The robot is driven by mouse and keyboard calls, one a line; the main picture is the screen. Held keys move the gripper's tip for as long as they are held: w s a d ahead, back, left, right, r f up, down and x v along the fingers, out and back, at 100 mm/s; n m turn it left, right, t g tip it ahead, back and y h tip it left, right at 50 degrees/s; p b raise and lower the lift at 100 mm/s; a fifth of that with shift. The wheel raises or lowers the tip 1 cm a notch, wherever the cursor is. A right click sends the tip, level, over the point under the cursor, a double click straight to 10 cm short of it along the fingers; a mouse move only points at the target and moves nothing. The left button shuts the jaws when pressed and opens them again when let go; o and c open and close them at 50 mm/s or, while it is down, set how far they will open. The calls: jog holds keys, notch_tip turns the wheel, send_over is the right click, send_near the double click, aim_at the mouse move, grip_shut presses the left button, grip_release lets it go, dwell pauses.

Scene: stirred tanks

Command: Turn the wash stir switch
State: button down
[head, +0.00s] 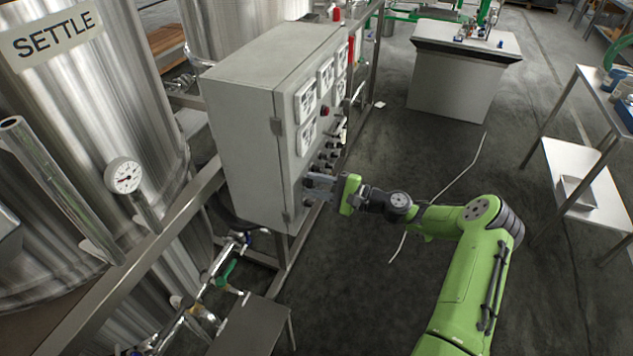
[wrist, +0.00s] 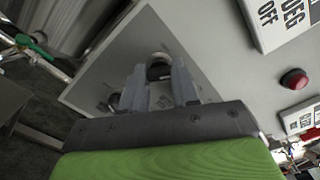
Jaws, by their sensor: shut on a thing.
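The grey control cabinet (head: 250,150) stands left of centre in the head view, with rows of small dark knobs on the lower part of its front panel. My gripper (head: 312,188) is at the lower near part of this panel. In the wrist view my gripper (wrist: 160,80) has its two fingers either side of a round black switch knob (wrist: 159,68) and is shut on it. A second dark knob (wrist: 114,101) shows just left of the fingers. The small labels on the panel are too blurred to read, so I cannot tell which switch is named wash stir.
A red button (wrist: 294,79) and white label plates (wrist: 283,22) are higher on the panel. A steel tank marked SETTLE (head: 60,110) and valved pipes (head: 225,275) are at left. A steel table (head: 590,150) stands at right. The floor between is mostly clear.

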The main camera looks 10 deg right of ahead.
jog(key=shift+f, duration=0.1)
dwell(0.3)
jog(key=c, duration=0.8)
grip_release()
jog(key=shift+c, duration=0.2)
jog(key=v, duration=1.5)
jog(key=shift+s+d, duration=0.25)
jog(key=shift+d, duration=0.1)
